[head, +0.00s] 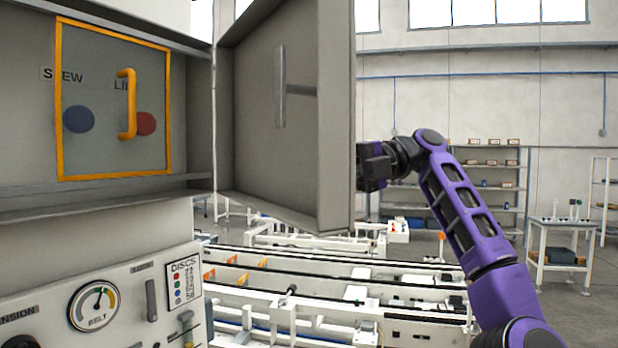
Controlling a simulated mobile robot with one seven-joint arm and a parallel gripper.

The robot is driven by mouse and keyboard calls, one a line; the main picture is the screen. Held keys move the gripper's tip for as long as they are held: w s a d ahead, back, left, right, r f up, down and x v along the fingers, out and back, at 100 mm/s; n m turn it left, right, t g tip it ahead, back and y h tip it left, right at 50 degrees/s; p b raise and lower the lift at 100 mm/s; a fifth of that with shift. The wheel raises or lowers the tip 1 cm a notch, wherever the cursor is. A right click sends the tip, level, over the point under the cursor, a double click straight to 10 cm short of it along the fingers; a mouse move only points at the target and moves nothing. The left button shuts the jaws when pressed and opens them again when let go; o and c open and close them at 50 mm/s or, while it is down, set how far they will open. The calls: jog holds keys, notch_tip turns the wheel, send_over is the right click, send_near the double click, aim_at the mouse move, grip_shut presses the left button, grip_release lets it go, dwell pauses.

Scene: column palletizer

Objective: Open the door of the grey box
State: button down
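The grey box (190,120) is at the upper left, with its front open to view. Its door (300,120) stands swung wide out to the right of the box, its inner face with a grey vertical bar showing. My gripper (364,167) is just right of the door's free edge, at the end of my purple arm. The gripper is dark and seen from the side, so its fingers cannot be made out. Part of it may be hidden behind the door edge; I cannot tell if it touches.
Inside the box is a clear panel with an orange frame (58,110) and orange handle (131,104), over blue and red discs. Below is a control panel with a belt gauge (94,306). White conveyors (330,290), shelves (490,185) and a side table (560,228) stand beyond.

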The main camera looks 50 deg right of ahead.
jog(key=c, duration=1.2)
grip_release()
jog(key=shift+o, duration=0.2)
jog(key=shift+s+d, duration=0.15)
